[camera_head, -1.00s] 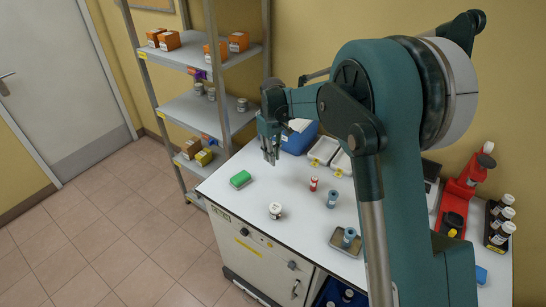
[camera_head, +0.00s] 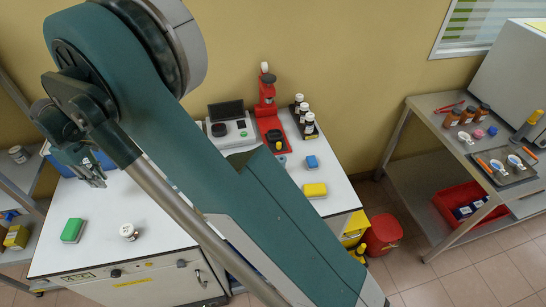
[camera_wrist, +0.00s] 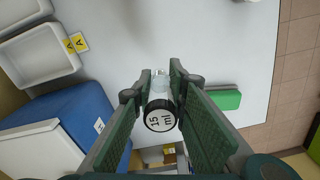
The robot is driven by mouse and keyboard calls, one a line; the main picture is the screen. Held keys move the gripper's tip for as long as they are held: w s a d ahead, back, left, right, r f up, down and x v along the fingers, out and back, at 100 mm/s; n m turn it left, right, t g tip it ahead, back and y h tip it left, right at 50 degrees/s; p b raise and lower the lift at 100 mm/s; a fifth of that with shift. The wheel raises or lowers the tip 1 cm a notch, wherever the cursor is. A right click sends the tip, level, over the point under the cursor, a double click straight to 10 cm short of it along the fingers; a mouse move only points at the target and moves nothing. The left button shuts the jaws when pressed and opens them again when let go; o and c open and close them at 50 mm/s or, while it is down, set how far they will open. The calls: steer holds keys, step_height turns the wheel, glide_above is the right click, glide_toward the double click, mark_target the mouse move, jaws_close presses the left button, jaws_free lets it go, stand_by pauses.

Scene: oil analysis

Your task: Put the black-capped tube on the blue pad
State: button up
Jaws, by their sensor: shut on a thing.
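My gripper (camera_head: 92,180) is above the left part of the white bench, behind the green pad. In the wrist view my gripper (camera_wrist: 161,95) is shut on a clear tube with a black cap (camera_wrist: 160,116) marked "15 ml"; the cap faces the camera. The tube is too small to make out in the head view. The blue pad (camera_head: 312,162) lies on the right part of the bench, behind a yellow pad (camera_head: 315,190) and far from my gripper. Nothing shows on it.
A green pad (camera_head: 73,230) and a white-capped jar (camera_head: 129,232) are on the bench's left. A red instrument (camera_head: 267,115) and black-capped bottles (camera_head: 307,121) stand behind the blue pad. My arm hides the bench's middle. A blue box (camera_wrist: 70,115) is close to my gripper.

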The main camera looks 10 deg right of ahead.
steer(key=w+d+r+m+p, duration=0.1)
steer(key=w+d+m, duration=0.25)
steer(key=d, duration=1.15)
steer(key=w+d+m+p, duration=0.15)
steer(key=w+d, duration=0.25)
steer(key=d, duration=1)
steer(key=w+d+r+m, duration=0.1)
steer(key=w+d+m, duration=0.25)
steer(key=d, duration=1.15)
steer(key=r+m+p, duration=0.1)
steer(key=m+p, duration=0.2)
steer(key=m, duration=0.5)
glide_above(312, 160)
steer(key=shift+d, duration=0.1)
steer(key=shift+f, duration=2.9)
steer(key=shift+f, duration=0.1)
steer(key=shift+f, duration=1.95)
